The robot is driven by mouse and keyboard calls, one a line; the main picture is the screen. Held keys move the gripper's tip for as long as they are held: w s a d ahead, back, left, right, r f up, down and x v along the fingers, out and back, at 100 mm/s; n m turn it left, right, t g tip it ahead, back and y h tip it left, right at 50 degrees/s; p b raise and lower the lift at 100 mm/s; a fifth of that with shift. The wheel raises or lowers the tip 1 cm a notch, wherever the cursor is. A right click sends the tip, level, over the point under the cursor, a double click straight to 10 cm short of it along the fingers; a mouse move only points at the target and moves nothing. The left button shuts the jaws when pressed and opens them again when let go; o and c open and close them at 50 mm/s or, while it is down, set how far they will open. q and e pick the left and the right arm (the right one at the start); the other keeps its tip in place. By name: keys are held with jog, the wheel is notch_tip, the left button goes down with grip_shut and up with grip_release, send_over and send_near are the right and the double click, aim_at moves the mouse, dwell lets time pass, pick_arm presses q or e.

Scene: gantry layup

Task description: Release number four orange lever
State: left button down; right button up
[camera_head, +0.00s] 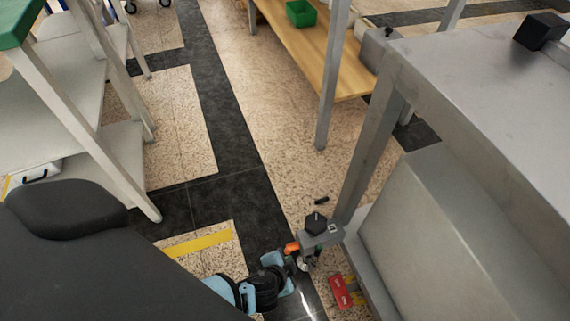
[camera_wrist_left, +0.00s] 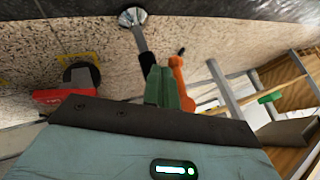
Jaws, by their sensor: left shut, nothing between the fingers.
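The orange lever (camera_head: 292,248) sits low beside the grey bracket at the foot of the metal table on the right. In the left wrist view the orange lever (camera_wrist_left: 180,80) stands upright just right of my fingers. My left gripper (camera_head: 300,263) is low by the lever, its fingertips close to it. In the left wrist view its green fingers (camera_wrist_left: 163,86) are together with nothing between them. I cannot tell whether they touch the lever. A number on the lever is not readable. My right gripper is not in view.
A grey bracket with a black knob (camera_head: 316,222) is right above the lever. A red part (camera_head: 341,292) lies lower right. The metal table (camera_head: 480,75) and its leg crowd the right side. A white shelf rack (camera_head: 85,130) stands left; open floor lies between.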

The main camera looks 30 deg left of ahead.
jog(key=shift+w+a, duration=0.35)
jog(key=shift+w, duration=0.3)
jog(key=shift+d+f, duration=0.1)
